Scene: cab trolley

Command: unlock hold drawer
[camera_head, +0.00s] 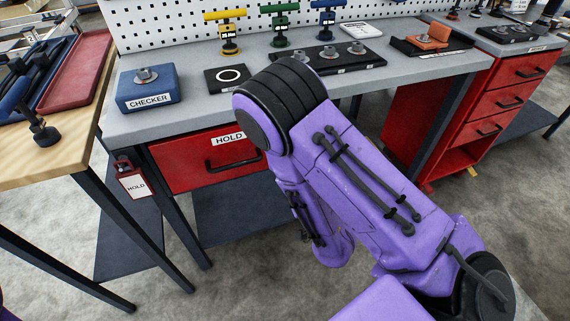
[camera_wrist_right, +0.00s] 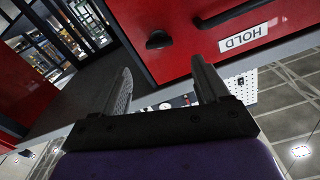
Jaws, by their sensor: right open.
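The red HOLD drawer (camera_head: 187,172) is under the grey workbench and looks shut, with a black bar handle (camera_head: 232,164) and a white HOLD label (camera_head: 229,139). In the right wrist view the drawer front (camera_wrist_right: 185,18) is close ahead, with its label (camera_wrist_right: 246,37) upside down. A black knob-like fitting (camera_wrist_right: 158,39) sticks out of the red front beside the label. My right gripper (camera_wrist_right: 161,64) is open and empty, its fingers short of this fitting and apart from it. In the head view my right arm hides the gripper and fitting. My left gripper is out of view.
A red HOLD padlock tag (camera_head: 134,182) hangs at the bench's left leg. On the bench (camera_head: 205,112) stand a blue CHECKER box (camera_head: 148,91) and a black ring plate (camera_head: 227,78). A wooden table (camera_head: 75,140) is at left, a red drawer cabinet (camera_head: 490,105) at right.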

